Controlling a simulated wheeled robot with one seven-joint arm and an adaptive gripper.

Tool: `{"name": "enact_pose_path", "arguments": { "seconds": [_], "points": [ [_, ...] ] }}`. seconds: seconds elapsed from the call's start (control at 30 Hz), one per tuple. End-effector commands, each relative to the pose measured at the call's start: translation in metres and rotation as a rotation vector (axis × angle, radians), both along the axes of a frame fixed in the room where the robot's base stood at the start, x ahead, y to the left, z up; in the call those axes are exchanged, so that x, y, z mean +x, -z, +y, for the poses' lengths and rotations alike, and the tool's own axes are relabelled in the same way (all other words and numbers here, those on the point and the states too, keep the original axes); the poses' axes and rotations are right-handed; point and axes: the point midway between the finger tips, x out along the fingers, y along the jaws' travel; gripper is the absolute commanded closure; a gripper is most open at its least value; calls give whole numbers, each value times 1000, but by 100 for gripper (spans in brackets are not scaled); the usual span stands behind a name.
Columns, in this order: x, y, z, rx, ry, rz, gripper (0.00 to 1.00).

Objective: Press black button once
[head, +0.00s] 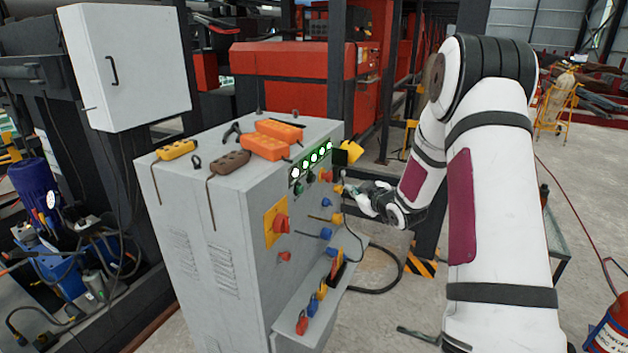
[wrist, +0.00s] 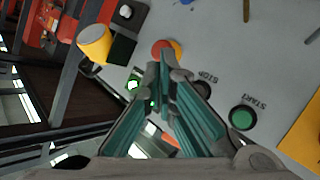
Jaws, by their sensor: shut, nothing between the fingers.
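The black button (wrist: 203,88) sits on the grey panel beside the STOP lettering in the wrist view, partly hidden by my right finger. My gripper (wrist: 165,76) is shut and empty, its tips left of the black button in that picture. A green button (wrist: 243,118) marked START is to the right of the black one. A red button (wrist: 164,48) on a yellow base lies just above my fingertips. In the head view my gripper (head: 347,186) is in front of the cabinet's control face; whether it touches is unclear.
The grey control cabinet (head: 190,225) carries orange and brown pendant boxes on top. Coloured knobs and levers project from its face below my gripper. A yellow lamp (wrist: 95,42) projects from the panel. Lit green indicators (head: 310,162) line the upper edge.

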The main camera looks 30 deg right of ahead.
Motion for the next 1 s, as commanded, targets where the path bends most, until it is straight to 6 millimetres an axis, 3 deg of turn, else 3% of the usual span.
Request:
{"name": "enact_pose_path", "arguments": {
  "seconds": [0.27,0.7,1.0],
  "points": [
    [13,1,9,-1,-2,-1,100],
    [57,1,43,-1,-2,0,100],
    [69,0,54,0,0,0,100]
  ]
}}
